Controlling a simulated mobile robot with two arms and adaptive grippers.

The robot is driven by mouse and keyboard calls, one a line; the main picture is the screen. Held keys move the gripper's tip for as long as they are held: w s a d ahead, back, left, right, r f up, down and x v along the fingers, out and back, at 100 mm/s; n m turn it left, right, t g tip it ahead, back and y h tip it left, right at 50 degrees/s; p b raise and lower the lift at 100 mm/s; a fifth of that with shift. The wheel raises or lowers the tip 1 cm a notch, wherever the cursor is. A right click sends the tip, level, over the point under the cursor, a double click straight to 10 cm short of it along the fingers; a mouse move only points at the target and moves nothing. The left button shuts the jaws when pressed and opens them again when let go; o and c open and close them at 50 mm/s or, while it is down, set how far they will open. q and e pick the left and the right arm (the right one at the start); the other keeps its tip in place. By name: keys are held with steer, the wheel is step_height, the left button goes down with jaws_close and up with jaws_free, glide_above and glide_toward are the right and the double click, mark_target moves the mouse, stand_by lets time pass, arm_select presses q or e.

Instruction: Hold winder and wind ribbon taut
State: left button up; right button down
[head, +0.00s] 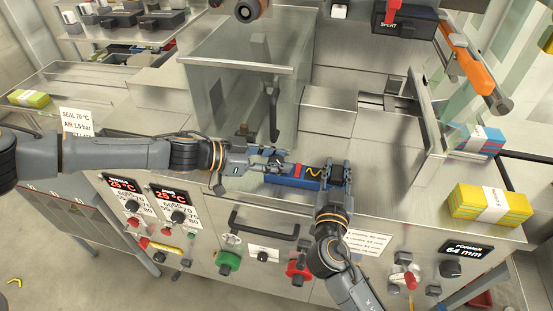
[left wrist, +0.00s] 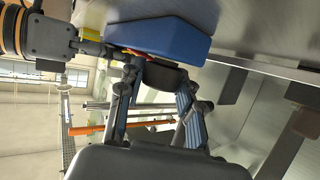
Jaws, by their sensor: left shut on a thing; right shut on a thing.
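A long blue block (head: 292,183), which looks like the winder, is low over the steel worktop in the head view. A red piece (head: 298,170) and a wavy yellow strip (head: 318,173), perhaps the ribbon, show along its top. My left gripper (head: 272,164) is shut at its left end. In the left wrist view the left fingers (left wrist: 160,80) close on a dark part beside the blue block (left wrist: 165,38). My right gripper (head: 334,172) has its fingers around the block's right end. The exact right-hand contact is hidden.
A clear-walled box (head: 225,90) stands just behind. Knobs and a dark handle (head: 262,224) line the front panel. A yellow-green bundle (head: 490,205) and a blue bundle (head: 475,140) lie at right. The worktop right of the right gripper is bare.

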arm_select(q)
steer(key=shift+m+g+h, duration=0.4)
steer(key=shift+m+g, duration=1.9)
steer(key=shift+g, duration=0.4)
steer(key=o, duration=1.2)
steer(key=shift+r, duration=0.15)
